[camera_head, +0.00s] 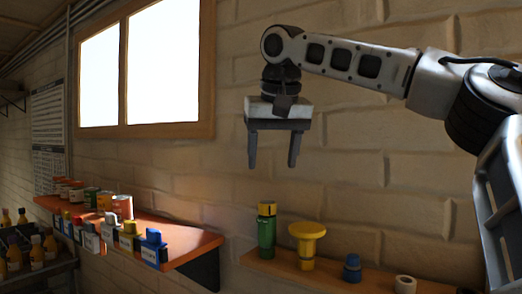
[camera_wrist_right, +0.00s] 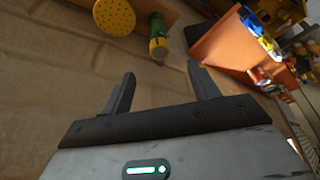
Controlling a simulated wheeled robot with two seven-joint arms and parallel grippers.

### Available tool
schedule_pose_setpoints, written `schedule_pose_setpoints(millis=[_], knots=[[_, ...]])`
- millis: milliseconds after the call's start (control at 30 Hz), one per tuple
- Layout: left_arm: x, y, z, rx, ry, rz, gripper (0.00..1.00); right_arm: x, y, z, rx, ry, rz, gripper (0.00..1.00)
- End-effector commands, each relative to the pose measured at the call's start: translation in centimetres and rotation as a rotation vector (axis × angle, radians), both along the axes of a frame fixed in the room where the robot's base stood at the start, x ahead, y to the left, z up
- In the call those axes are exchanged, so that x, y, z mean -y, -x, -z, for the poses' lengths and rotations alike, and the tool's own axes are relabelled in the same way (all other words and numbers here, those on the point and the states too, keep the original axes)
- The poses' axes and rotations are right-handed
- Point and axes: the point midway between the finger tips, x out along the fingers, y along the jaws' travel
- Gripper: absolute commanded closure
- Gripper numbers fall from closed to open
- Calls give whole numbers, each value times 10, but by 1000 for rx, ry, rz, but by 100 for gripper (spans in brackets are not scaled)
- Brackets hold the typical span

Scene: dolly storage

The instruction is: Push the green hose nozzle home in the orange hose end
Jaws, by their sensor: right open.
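The green hose nozzle (camera_head: 266,238), green with a yellow band near the top, stands upright on the wooden wall shelf in the head view. It also shows at the top of the right wrist view (camera_wrist_right: 158,42). My right gripper (camera_head: 272,163) is open and empty, fingers pointing down, in the air above the nozzle and apart from it. In the right wrist view its two fingers (camera_wrist_right: 161,75) are spread with nothing between them. I cannot make out the orange hose end in either view. My left gripper is not in view.
The wooden shelf (camera_head: 336,279) also holds a yellow flared piece (camera_head: 306,246), a blue fitting (camera_head: 351,268) and a white roll (camera_head: 405,285). An orange shelf (camera_head: 188,247) with tins and small boxes is at left. Bottles stand in a crate at far left. The brick wall is close behind.

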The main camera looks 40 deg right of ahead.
Motion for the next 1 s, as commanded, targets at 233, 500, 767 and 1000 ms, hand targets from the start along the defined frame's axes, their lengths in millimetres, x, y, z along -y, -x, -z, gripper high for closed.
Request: schedule_pose_setpoints(millis=[233,500,767,1000], knots=[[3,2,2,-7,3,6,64,9,-14,42,-3,-5,1,40],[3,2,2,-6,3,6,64,19,-32,92,-3,-3,1,40],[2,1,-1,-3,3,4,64,26,-46,127,0,-3,1,40],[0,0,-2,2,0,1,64,29,-50,139,3,-3,1,40]])
